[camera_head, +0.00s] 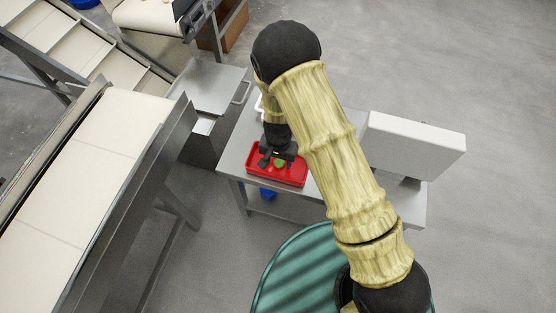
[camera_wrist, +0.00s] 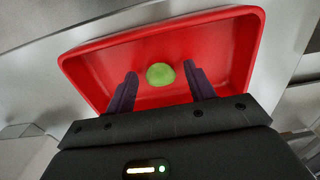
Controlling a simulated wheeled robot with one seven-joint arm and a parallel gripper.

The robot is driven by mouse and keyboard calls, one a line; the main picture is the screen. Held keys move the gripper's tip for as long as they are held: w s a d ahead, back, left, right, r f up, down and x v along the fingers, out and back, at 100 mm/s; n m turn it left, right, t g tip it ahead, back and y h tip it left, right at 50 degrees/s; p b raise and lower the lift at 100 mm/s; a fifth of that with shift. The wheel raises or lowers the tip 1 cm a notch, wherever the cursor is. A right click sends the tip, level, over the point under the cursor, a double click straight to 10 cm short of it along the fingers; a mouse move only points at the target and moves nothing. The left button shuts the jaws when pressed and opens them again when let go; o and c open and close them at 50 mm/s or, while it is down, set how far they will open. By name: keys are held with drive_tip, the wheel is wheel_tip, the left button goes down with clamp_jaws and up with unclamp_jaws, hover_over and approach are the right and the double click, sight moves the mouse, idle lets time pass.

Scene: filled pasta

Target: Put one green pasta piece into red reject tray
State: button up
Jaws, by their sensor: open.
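A green pasta piece (camera_wrist: 160,74) shows in the wrist view against the floor of the red reject tray (camera_wrist: 85,73). In the head view the green piece (camera_head: 280,163) also shows within the outline of the red tray (camera_head: 290,178), which sits on a grey table. My gripper (camera_wrist: 163,85) is open, with one dark finger on each side of the piece and a gap to both. In the head view my gripper (camera_head: 271,160) is over the tray's left part. I cannot tell whether the piece rests on the tray floor or is just above it.
The grey table (camera_head: 236,158) has a white box-shaped unit (camera_head: 415,145) at its right. A conveyor with a pale belt (camera_head: 85,190) runs along the left. A grey lidded bin (camera_head: 207,90) stands between the conveyor and table. Open floor lies to the right.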

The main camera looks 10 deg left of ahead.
sight(279, 162)
wheel_tip(279, 162, up, 12)
drive_tip(key=p, duration=0.1)
drive_tip(key=shift+p, duration=0.35)
drive_tip(key=shift+f, duration=0.1)
idle(0.3)
drive_tip(key=shift+d, duration=0.1)
drive_tip(key=s+d+r+t, duration=0.1)
drive_tip(key=s+d+r, duration=0.1)
drive_tip(key=d+r, duration=0.3)
drive_tip(key=s+d+r, duration=0.2)
drive_tip(key=d+r, duration=0.4)
drive_tip(key=d, duration=0.6)
drive_tip(key=s+d+r+n+t, duration=0.1)
drive_tip(key=s+d+r, duration=0.2)
drive_tip(key=d+r, duration=0.3)
drive_tip(key=shift+d+t, duration=0.3)
drive_tip(key=shift+d, duration=0.95)
drive_tip(key=shift+s, duration=0.1)
drive_tip(key=w+p+v, duration=0.3)
drive_tip(key=p+v, duration=1.1)
drive_tip(key=p, duration=0.1)
drive_tip(key=shift+r, duration=0.7)
